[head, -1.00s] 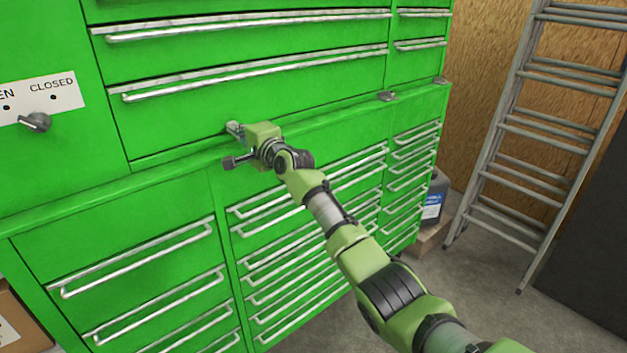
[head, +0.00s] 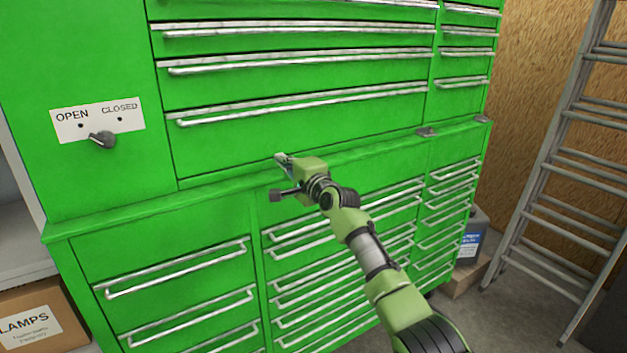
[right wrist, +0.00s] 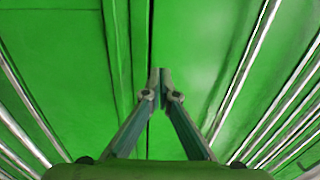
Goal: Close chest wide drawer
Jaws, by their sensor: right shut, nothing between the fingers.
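The green tool chest (head: 110,183) fills most of the head view. Its upper part has wide drawers with long metal handles; the lowest wide drawer (head: 310,125) and those above it look flush with the front. My right gripper (head: 281,158) is at the bottom edge of that lowest wide drawer, just above the ledge. Whether it touches is unclear. In the right wrist view the right gripper's fingertips (right wrist: 160,78) meet, with nothing between them and green chest panels beyond. My left gripper is out of view.
An OPEN/CLOSED plate (head: 97,119) with a knob is on the chest's left. A metal ladder (head: 570,180) leans at the right. A cardboard box (head: 45,318) marked LAMPS sits at lower left. Bare floor shows at lower right.

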